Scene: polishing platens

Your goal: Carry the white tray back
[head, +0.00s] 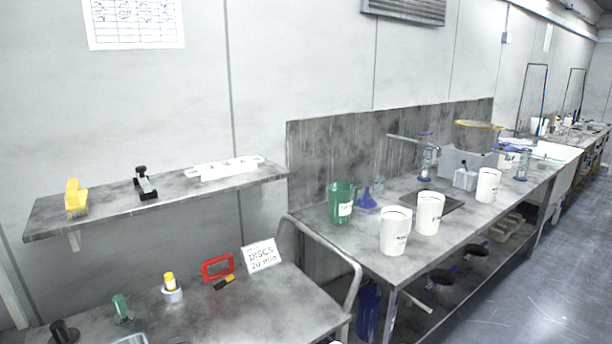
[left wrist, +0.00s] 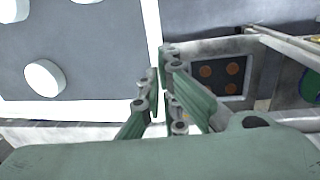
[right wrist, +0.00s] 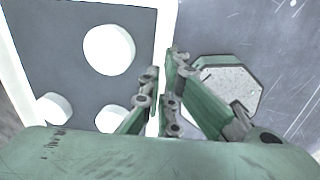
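The white tray has a grey floor and carries several white discs. Its rim shows in the left wrist view (left wrist: 152,22) and in the right wrist view (right wrist: 166,28). My left gripper (left wrist: 158,84) has its fingers closed on either side of one rim. My right gripper (right wrist: 158,84) has its fingers closed on another part of the rim. White discs lie flat on the tray in the left wrist view (left wrist: 42,78) and the right wrist view (right wrist: 109,49). Neither gripper shows in the head view, and I cannot make out the tray there.
A grey bench (head: 250,306) at the lower left holds a DISCS sign (head: 262,256), a red frame (head: 218,267) and small bottles. A wall shelf (head: 110,212) is above it. The right bench (head: 345,243) holds a green beaker (head: 341,204) and white buckets (head: 395,231). Floor (head: 520,290) is clear at right.

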